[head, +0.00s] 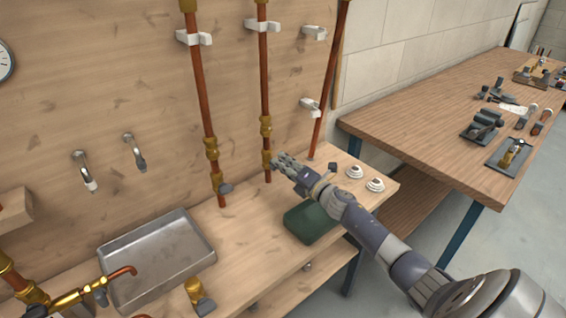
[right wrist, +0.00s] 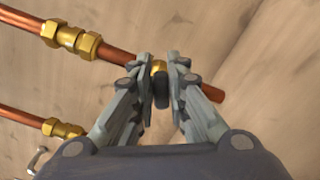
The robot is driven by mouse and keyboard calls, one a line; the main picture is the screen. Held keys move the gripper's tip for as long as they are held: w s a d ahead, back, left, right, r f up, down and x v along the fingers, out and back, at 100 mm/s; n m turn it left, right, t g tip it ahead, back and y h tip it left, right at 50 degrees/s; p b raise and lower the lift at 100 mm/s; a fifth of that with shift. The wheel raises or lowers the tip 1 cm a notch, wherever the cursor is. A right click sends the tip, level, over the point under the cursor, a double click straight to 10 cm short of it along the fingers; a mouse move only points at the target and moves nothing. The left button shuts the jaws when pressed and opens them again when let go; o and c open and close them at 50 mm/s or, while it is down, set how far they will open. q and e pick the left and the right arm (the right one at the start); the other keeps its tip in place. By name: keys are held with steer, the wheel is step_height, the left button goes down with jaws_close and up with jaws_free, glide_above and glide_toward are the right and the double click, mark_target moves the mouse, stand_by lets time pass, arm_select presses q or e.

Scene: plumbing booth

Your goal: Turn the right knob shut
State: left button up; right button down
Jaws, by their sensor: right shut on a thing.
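Two copper pipes with brass valves stand upright against the wooden panel in the head view. The left valve (head: 212,152) has a dark grey knob (head: 225,188) low on its pipe. The right valve (head: 266,126) is on the middle pipe. My right gripper (head: 278,162) reaches in from the right, at the lower part of that pipe. In the right wrist view its fingers are closed on both sides of a dark right knob (right wrist: 161,90), with a bit of brass behind it. The fingers hide part of the knob and its exact angle. My left gripper is not in view.
A metal tray (head: 160,258), a brass valve piece (head: 194,290) and a dark green object (head: 310,222) are on the bench. White round fittings (head: 375,185) lie right of my arm. A second table (head: 440,120) holds several tools. A third pipe (head: 331,80) rises close by.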

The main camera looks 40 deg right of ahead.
steer(key=m, duration=0.5)
steer(key=shift+d+f+p, duration=0.2)
steer(key=shift+f+p, duration=0.05)
steer(key=shift+p, duration=0.1)
steer(key=shift+m, duration=0.4)
steer(key=c, duration=1.6)
jaws_free()
steer(key=shift+f, duration=0.15)
steer(key=s, duration=0.8)
steer(key=s+d, duration=0.1)
steer(key=s, duration=0.2)
steer(key=shift+s, duration=0.4)
